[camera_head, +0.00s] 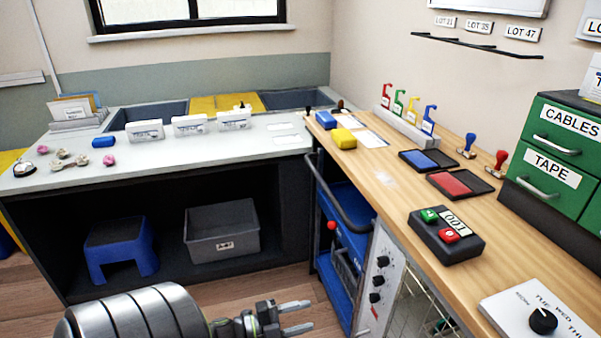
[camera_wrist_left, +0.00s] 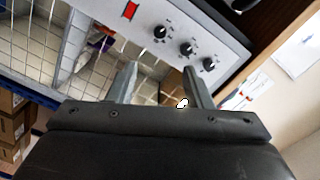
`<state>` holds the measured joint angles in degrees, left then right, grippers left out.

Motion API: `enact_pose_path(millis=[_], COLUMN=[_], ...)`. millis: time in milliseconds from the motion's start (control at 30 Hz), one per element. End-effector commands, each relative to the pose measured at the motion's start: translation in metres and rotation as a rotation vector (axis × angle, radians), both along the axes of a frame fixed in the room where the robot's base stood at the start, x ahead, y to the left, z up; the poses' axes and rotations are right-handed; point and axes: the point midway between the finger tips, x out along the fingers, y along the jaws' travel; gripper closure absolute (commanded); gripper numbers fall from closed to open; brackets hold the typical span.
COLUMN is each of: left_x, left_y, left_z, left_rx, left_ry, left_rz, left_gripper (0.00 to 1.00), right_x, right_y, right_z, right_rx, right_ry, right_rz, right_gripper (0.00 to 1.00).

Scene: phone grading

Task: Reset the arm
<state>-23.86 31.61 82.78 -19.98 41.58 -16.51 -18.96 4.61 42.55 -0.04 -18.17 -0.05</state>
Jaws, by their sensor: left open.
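My left arm comes in at the bottom of the head view, low in front of the workbenches. Its gripper (camera_head: 296,317) points right, with two grey fingers apart and nothing seen between them. In the left wrist view the fingers (camera_wrist_left: 161,88) stand apart, and a wire mesh and a panel with black knobs (camera_wrist_left: 186,47) lie beyond them. The same knob panel (camera_head: 377,280) shows in the head view, to the right of the gripper, under the wooden bench. I do not see my right gripper.
A wooden bench (camera_head: 388,184) on the right carries ink pads, stamps, a button box (camera_head: 446,236) and green drawers (camera_head: 560,140). A grey bench (camera_head: 200,153) stands at the left, with a blue stool (camera_head: 121,246) and grey bin (camera_head: 222,232) beneath. A blue cart (camera_head: 340,201) stands between them.

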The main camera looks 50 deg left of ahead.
Motion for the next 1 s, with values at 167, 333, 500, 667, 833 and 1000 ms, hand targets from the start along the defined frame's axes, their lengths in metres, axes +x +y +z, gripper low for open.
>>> enact_pose_path(millis=[167, 333, 500, 667, 833, 1000], left_x=[0.000, 0.001, 0.000, -0.014, -0.079, -0.172], left_y=[0.000, 0.000, 0.005, 0.028, 0.032, -0.010], left_z=[0.000, 0.000, -0.008, -0.065, -0.170, -0.247], left_rx=[0.000, 0.000, -0.018, -0.131, -0.327, -0.485], left_ry=[0.000, 0.000, 0.033, 0.240, 0.627, 0.997], left_rz=[0.000, 0.000, 0.037, 0.268, 0.634, 0.927], left_gripper=[0.54, 0.54, 0.54, 0.54, 0.54, 0.54], right_x=[0.002, 0.001, 0.002, -0.001, -0.005, -0.009], right_y=[0.000, 0.000, -0.003, -0.002, 0.000, 0.001], right_z=[0.000, 0.000, 0.003, 0.018, 0.039, 0.055], right_rx=[0.000, 0.000, -0.004, -0.002, 0.000, 0.001], right_ry=[-0.003, -0.002, -0.003, -0.002, -0.004, -0.004], right_rz=[0.000, 0.001, 0.003, 0.002, 0.002, 0.004], right_gripper=[1.00, 1.00, 1.00, 1.00, 1.00, 1.00])
